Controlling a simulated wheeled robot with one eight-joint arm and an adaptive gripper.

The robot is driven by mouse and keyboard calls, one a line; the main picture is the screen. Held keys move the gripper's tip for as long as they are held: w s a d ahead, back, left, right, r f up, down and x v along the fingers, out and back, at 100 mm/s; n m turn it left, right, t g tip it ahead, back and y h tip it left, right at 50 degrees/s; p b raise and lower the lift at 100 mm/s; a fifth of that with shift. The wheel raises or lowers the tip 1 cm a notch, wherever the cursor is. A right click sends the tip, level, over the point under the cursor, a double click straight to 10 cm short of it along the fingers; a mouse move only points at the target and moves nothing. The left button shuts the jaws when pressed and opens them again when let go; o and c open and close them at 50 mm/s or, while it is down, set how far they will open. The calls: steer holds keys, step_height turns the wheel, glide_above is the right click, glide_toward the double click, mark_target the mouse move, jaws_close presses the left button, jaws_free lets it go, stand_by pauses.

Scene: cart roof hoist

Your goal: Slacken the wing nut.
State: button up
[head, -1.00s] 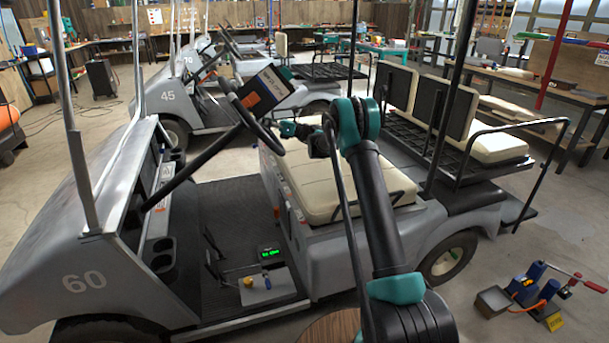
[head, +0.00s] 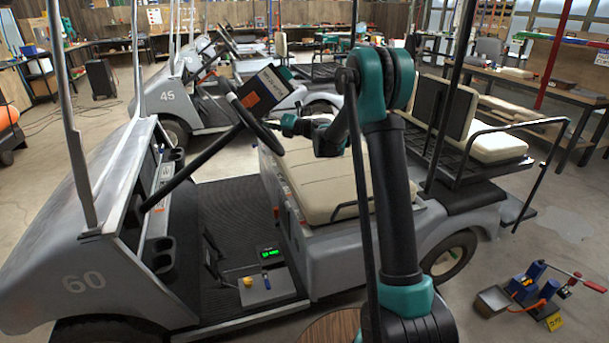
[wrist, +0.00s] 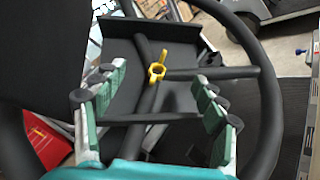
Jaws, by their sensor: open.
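The yellow wing nut (wrist: 157,71) is in the middle of the wrist view, at the crossing of dark bars inside the steering wheel (wrist: 271,100). My gripper (wrist: 155,98) is open, with one green-padded finger to the left and one to the right of the nut in the picture. The nut appears beyond the fingertips, and I see no contact. In the head view my gripper (head: 286,122) is close to the steering wheel (head: 252,122); the nut cannot be made out there.
A dark box with an orange label (head: 263,92) sits at the wheel. The cart's cream seat (head: 310,180) is beneath my arm. A small green-lit display (head: 270,253) is on the cart floor. A red-handled device (head: 525,290) stands on the ground at right.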

steer(key=v, duration=1.4)
steer(key=s+d+f+n+g+h, duration=0.1)
steer(key=s+f+n+h, duration=0.2)
steer(key=s+n, duration=0.4)
steer(key=s+d+f+n+g+h, duration=0.1)
steer(key=s+f+n+g+h, duration=0.1)
steer(key=s+f+n, duration=0.4)
steer(key=shift+s+d+n+h, duration=0.25)
steer(key=shift+s+n+h, duration=0.75)
steer(key=shift+s, duration=1.9)
